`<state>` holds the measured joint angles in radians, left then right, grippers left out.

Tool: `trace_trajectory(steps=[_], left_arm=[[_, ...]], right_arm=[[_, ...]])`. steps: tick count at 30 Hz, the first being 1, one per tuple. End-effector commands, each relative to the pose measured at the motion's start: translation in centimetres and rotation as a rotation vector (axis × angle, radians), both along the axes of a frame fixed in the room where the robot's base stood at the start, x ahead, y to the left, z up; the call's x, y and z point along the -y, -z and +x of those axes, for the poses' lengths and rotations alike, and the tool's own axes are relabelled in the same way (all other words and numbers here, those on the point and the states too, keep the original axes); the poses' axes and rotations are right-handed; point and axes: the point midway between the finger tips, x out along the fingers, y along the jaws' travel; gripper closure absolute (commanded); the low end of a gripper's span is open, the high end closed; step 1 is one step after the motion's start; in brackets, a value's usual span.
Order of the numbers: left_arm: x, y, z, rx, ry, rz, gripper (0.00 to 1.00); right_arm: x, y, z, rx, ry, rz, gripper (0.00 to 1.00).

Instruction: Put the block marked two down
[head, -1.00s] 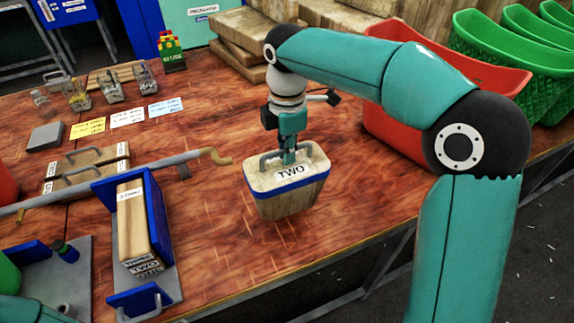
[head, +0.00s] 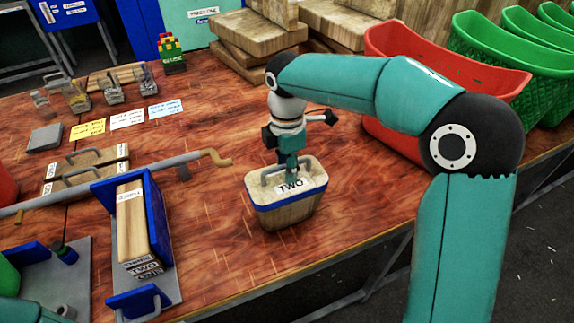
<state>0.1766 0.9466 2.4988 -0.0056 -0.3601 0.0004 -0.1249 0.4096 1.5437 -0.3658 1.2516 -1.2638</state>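The block marked TWO (head: 287,213) is a pale wooden block with a blue band, a white label and a grey handle on top. It is upright in the middle of the table, with its base at or very close to the wood; I cannot tell whether a small gap is left. My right gripper (head: 291,176) points down from above and is shut on the handle, with its fingertips low, close to the block's top. The fingers hide part of the handle. My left gripper is not in view; only a bit of teal arm shows at the bottom left.
A press with a blue frame (head: 157,225) holds wooden pieces to the left. Two handled blocks (head: 88,172) lie behind it, beside a long grey lever (head: 130,174). A red bin (head: 440,60) stands at the back right. Table around the block is clear.

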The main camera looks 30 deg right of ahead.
Motion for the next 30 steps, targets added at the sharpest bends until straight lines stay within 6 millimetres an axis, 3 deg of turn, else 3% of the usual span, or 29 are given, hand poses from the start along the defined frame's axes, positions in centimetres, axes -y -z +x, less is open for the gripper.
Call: trace_trajectory(steps=[11, 24, 30], left_arm=[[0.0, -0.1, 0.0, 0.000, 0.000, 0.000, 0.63], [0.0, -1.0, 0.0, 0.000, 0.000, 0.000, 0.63], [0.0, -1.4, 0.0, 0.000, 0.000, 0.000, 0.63]], right_arm=[[0.0, -1.0, 0.0, 0.001, 0.000, 0.000, 0.64], [0.0, -9.2, 0.1, 0.004, 0.001, 0.001, 0.64], [0.0, -11.7, 0.0, 0.001, 0.001, 0.000, 0.64]])
